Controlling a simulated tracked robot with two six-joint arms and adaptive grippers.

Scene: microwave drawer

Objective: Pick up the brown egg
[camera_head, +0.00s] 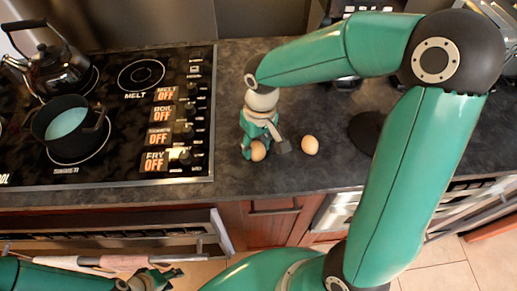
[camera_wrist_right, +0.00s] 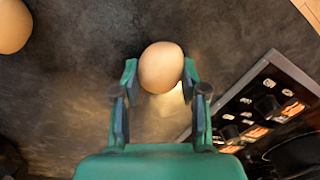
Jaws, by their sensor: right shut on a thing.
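A brown egg (camera_wrist_right: 161,66) sits between the two fingers of my right gripper (camera_wrist_right: 160,80) in the right wrist view, and the fingers are shut on it. In the head view that egg (camera_head: 258,150) shows at the tips of my right gripper (camera_head: 262,146), just right of the stove, over the dark counter. I cannot tell whether it still touches the counter. A second brown egg (camera_head: 310,145) lies on the counter to the right; it also shows at the top left of the right wrist view (camera_wrist_right: 12,25). My left gripper (camera_head: 160,279) is low at the left, in front of the counter; its fingers appear apart.
The dark counter (camera_head: 225,110) has free room around the eggs. The black stove (camera_head: 150,115) is at the left, with a kettle (camera_head: 52,65) and a pot (camera_head: 70,128). A round black object (camera_head: 368,132) is to the right, partly behind my right arm.

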